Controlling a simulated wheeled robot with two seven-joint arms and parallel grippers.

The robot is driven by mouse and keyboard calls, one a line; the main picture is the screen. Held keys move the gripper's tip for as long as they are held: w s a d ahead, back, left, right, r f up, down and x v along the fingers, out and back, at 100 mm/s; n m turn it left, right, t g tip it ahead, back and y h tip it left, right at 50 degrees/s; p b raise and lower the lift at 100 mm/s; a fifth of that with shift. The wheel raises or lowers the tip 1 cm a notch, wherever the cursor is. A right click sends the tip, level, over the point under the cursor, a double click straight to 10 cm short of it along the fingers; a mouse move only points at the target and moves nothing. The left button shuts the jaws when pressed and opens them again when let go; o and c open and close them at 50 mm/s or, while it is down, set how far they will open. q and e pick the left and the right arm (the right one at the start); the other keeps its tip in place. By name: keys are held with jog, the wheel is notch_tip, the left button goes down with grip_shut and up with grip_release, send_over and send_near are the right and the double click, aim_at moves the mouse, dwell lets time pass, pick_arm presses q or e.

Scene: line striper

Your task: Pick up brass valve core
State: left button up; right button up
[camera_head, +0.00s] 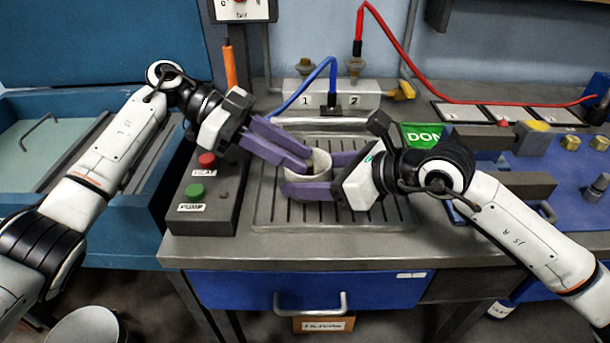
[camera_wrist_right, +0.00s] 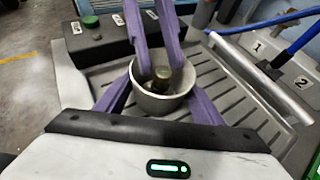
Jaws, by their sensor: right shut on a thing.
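A pale grey cup (camera_head: 308,178) is over the ribbed drain tray (camera_head: 268,215). It also shows in the right wrist view (camera_wrist_right: 160,104). My right gripper (camera_head: 312,172) is shut on the cup, one purple finger on each side. The brass valve core (camera_wrist_right: 162,76) stands inside the cup, its dull top showing in the right wrist view. My left gripper (camera_head: 308,162) reaches down into the cup from the left. Its fingers (camera_wrist_right: 163,70) are apart, one on each side of the core. I cannot tell whether they touch it, or whether the cup rests on the tray.
A control box (camera_head: 208,190) with a red and a green button stands left of the tray. A block marked 1 and 2 (camera_head: 325,95) with a blue hose (camera_head: 300,92) is behind. A green sign (camera_head: 421,134) and a blue fixture (camera_head: 560,170) are at right.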

pick_arm(q)
jog(key=shift+s+d+f, duration=0.1)
jog(key=shift+d+f, duration=0.35)
jog(key=shift+f, duration=0.3)
pick_arm(e)
jog(key=shift+a+r, duration=0.1)
jog(key=shift+a, duration=0.05)
pick_arm(q)
jog(key=shift+a, duration=0.1)
grip_shut()
notch_tip(320, 180, up, 11)
jog(key=shift+f, duration=0.2)
pick_arm(e)
jog(key=o, duration=0.9)
jog(key=shift+c, duration=0.2)
